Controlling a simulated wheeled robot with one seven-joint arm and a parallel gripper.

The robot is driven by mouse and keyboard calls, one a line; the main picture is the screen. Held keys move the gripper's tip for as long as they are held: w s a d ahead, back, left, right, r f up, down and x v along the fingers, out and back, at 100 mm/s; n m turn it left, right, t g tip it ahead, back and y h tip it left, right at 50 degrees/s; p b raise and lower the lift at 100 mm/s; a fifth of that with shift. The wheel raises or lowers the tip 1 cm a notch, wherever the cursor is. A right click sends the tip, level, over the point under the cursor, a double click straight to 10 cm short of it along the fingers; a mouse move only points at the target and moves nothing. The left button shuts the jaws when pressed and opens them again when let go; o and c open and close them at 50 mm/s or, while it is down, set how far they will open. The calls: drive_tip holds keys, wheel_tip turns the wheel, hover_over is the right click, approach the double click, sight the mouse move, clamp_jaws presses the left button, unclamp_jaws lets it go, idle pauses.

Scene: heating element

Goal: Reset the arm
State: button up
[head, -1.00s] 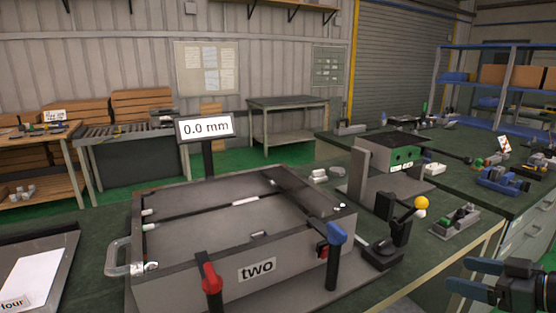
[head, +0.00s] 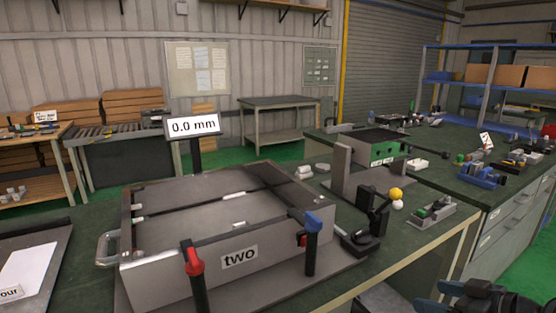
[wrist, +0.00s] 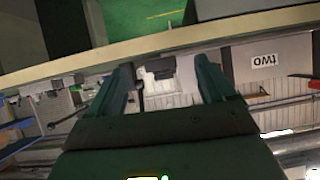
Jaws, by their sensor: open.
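My gripper (head: 428,306) shows at the bottom right of the head view, partly cut off by the lower edge. It is in front of the workbench's near edge. In the wrist view, its two dark green fingers (wrist: 165,75) stand apart with nothing held between them. The wrist picture looks upside down, with the bench edge (wrist: 150,55) across it and the label "two" (wrist: 264,60) at the right.
A grey fixture box (head: 225,262) labelled "two" stands on the bench, with red (head: 193,262) and blue (head: 313,222) handles in front. A display (head: 194,125) reads 0.0 mm. A black device with a yellow ball (head: 395,193) stands right of the box. Green floor shows at right.

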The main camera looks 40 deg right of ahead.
drive_tip(key=s+a+f+g+h, duration=0.1)
drive_tip(key=a+f, duration=0.2)
drive_tip(key=a, duration=0.4)
drive_tip(key=s+a+f, duration=0.1)
drive_tip(key=a+f, duration=0.2)
drive_tip(key=a, duration=0.4)
drive_tip(key=s+a+r+n+t+y, duration=0.1)
drive_tip(key=s+a+r, duration=0.3)
drive_tip(key=a, duration=0.5)
drive_tip(key=s+a+r+n+t+y, duration=0.1)
drive_tip(key=s+a+r+t+y, duration=0.1)
drive_tip(key=a, duration=0.6)
wheel_tip(320, 180, up, 4)
drive_tip(key=shift+s+a+f+n+t, duration=0.1)
drive_tip(key=shift+s+a+n+t, duration=0.35)
drive_tip(key=shift+s, duration=0.65)
drive_tip(key=shift+d, duration=0.1)
